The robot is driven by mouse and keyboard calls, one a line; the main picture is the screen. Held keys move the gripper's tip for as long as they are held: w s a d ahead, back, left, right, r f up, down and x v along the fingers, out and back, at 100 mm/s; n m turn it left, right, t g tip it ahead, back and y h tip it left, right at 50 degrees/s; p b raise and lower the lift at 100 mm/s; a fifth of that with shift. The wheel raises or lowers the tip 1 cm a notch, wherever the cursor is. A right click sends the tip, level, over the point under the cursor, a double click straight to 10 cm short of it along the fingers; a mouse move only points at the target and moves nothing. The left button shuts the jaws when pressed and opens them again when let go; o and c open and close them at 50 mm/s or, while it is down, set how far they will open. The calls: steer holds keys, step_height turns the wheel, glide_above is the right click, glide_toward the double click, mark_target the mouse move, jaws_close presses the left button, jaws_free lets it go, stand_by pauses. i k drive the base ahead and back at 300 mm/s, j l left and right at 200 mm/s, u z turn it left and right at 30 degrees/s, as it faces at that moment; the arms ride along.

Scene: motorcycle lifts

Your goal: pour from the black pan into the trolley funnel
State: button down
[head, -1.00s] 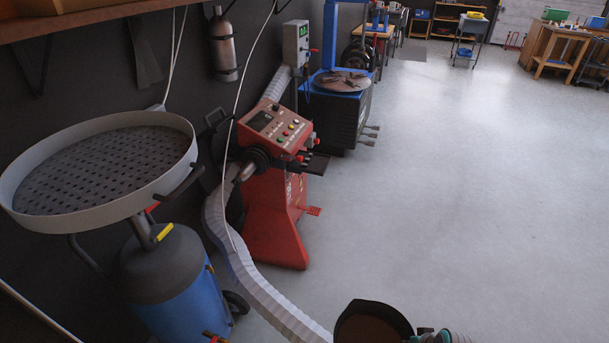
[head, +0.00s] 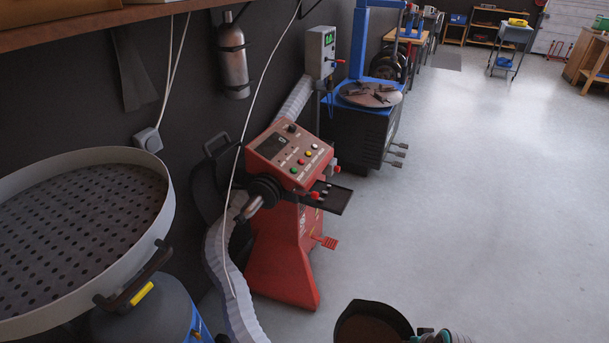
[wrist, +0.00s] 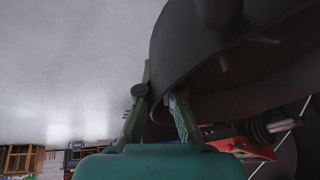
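The black pan (head: 373,308) shows at the bottom of the head view, cut off by the frame edge, with brown content inside. My gripper (head: 420,336) is at its right side, only partly in frame. In the wrist view the green fingers of my gripper (wrist: 157,98) are closed on the rim of the black pan (wrist: 185,48), one on each side of the wall. The trolley funnel (head: 60,312) is a wide pale round dish with a perforated dark plate, at the left of the head view. The pan is well apart from it, to the right and lower.
The trolley's blue tank (head: 198,325) stands under the funnel, with a dark handle (head: 135,280) at the rim. A red machine (head: 285,245) with a grey hose (head: 220,260) stands ahead along the dark wall. Open grey floor (head: 470,200) lies to the right.

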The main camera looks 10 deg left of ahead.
mark_target(77, 226)
steer(key=i+l+u, duration=0.3)
steer(key=i, duration=0.15)
steer(key=i+l+u, duration=0.25)
steer(key=i+l, duration=0.15)
